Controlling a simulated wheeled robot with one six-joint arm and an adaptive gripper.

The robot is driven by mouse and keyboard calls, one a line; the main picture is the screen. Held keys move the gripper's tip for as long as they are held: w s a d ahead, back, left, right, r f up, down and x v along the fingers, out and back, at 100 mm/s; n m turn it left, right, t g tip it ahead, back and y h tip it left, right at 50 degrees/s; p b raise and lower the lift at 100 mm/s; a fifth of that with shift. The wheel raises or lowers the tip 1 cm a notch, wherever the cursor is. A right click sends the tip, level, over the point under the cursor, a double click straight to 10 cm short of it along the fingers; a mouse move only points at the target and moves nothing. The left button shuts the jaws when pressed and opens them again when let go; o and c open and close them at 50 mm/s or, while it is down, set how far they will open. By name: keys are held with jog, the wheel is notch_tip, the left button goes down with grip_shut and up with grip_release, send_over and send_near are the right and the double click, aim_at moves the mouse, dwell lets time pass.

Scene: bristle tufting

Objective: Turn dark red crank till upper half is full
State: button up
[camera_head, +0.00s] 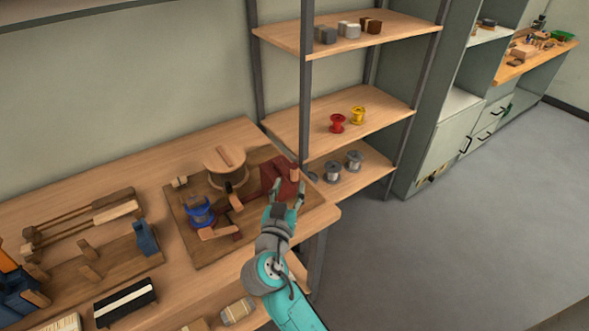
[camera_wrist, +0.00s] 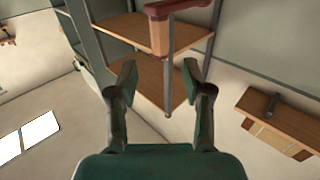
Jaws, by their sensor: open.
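The dark red crank (camera_head: 283,178) stands at the right end of a wooden board (camera_head: 196,256) on the workbench. In the wrist view, its dark red arm (camera_wrist: 182,5) shows at the top, with a brown handle (camera_wrist: 160,38) hanging from it. My gripper (camera_head: 288,190) is open and empty, right by the crank. In the wrist view, the handle lies ahead of my fingertips (camera_wrist: 160,74), roughly centred between them and apart from both. A round wooden disc (camera_head: 222,166) stands on the board left of the crank. How full its upper half is cannot be told.
A blue spool (camera_head: 200,214) and small wooden parts sit on the board. Tools and a blue plane (camera_head: 145,238) lie further left. A shelf rack with red (camera_head: 337,123) and yellow (camera_head: 358,115) spools stands behind right. The floor at right is clear.

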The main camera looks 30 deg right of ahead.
aim_at(294, 173)
jog(key=x, duration=0.7)
jog(key=shift+w+d+f, duration=0.1)
jog(key=shift+w+d, duration=0.15)
grip_shut()
